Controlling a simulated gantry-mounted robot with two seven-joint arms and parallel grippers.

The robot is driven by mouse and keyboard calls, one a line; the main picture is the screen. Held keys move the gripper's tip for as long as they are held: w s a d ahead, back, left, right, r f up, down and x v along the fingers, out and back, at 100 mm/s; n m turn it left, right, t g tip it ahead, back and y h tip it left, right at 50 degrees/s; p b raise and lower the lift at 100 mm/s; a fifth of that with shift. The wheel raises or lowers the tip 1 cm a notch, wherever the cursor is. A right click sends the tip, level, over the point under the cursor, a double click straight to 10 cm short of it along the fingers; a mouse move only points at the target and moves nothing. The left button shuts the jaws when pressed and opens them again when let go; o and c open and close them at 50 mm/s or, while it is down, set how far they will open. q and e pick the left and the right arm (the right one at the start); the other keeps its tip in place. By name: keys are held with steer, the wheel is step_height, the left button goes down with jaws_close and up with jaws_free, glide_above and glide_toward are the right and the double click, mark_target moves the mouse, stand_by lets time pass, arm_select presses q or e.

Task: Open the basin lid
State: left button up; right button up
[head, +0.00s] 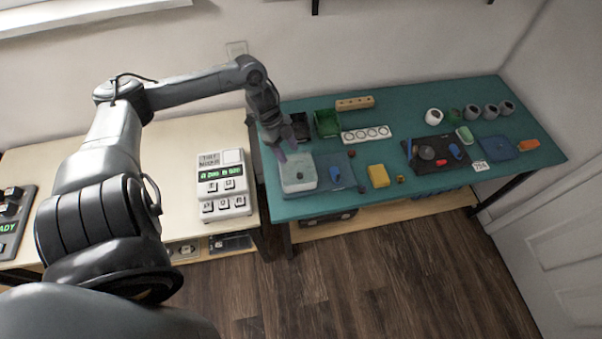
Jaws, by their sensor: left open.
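The basin (298,185) is a pale white box at the left end of the teal table. Its top looks greyish and closed, with a small dark spot that may be the lid's knob (299,175). My left gripper (281,152) reaches down from the left, just above the basin's back left edge. Its fingers are apart with nothing seen between them. I cannot tell whether they touch the lid. My right gripper does not show.
A blue mat with a blue item (335,174) lies right of the basin. A yellow block (378,175) is farther right. A black bin (300,127) and a green bin (326,123) stand behind. A keypad device (223,186) sits on the wooden table at left.

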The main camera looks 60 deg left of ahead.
mark_target(299, 174)
arm_select(q)
steer(key=x, duration=1)
steer(key=shift+d+r, duration=0.1)
steer(key=shift+d, duration=0.05)
jaws_close()
